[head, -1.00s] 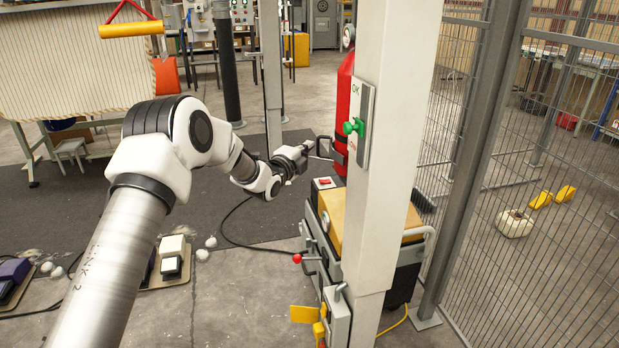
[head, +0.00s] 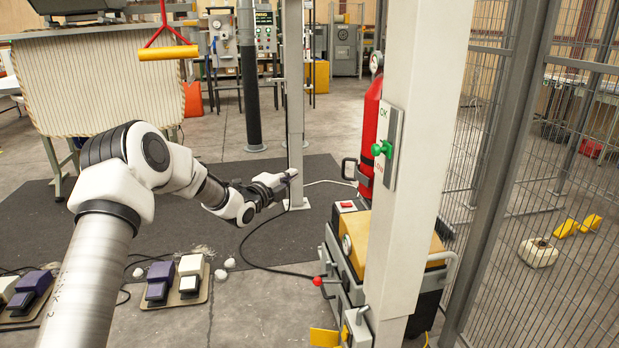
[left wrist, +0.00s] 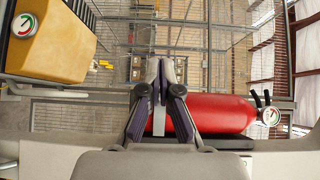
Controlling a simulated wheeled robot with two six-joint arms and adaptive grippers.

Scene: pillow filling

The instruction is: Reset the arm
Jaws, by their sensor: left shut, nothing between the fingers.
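My left arm reaches in from the left in the head view, over the dark mat. My left gripper (head: 288,177) is at its end, left of the red cylinder (head: 371,125) and apart from it. In the left wrist view my left gripper (left wrist: 164,85) has its fingers together with nothing between them. The red cylinder (left wrist: 210,114) lies behind the fingers there, with a round gauge at its right end. My right gripper shows in neither view.
A white post (head: 418,170) with a green knob (head: 382,149) stands right of my arm. A grey machine with a yellow top (head: 356,237) stands at its foot. Wire fencing (head: 530,290) closes the right side. Pedals (head: 158,280) lie on the floor. A yellow handle (head: 168,53) hangs at upper left.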

